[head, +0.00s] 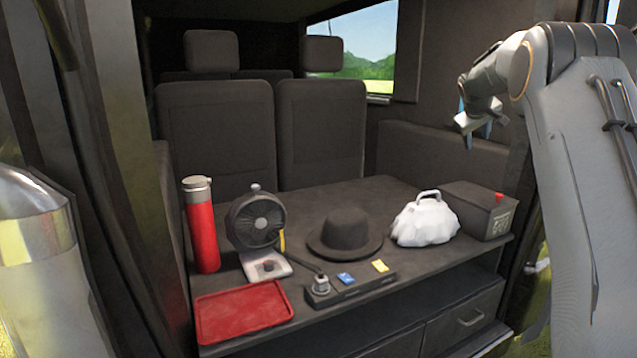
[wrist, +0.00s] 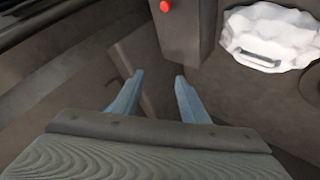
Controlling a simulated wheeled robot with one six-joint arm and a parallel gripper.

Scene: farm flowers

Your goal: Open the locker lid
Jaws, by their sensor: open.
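A dark box with a closed flat top, which looks like the locker (head: 478,212), stands at the right end of the dark shelf. It has a red knob (head: 499,197) near its front right top edge and a pale label on its front. In the wrist view the box (wrist: 186,38) is at the top centre with the red knob (wrist: 165,6) at the top edge. My gripper (head: 476,136) is above and behind the box, apart from it. Its blue fingers (wrist: 157,90) are spread and empty in the wrist view.
A white bag (head: 424,220) sits just left of the box. A black hat (head: 345,232), a fan (head: 256,218), a red flask (head: 201,225), a power strip (head: 350,289) and a red tray (head: 242,312) fill the shelf (head: 385,188). Seats stand behind.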

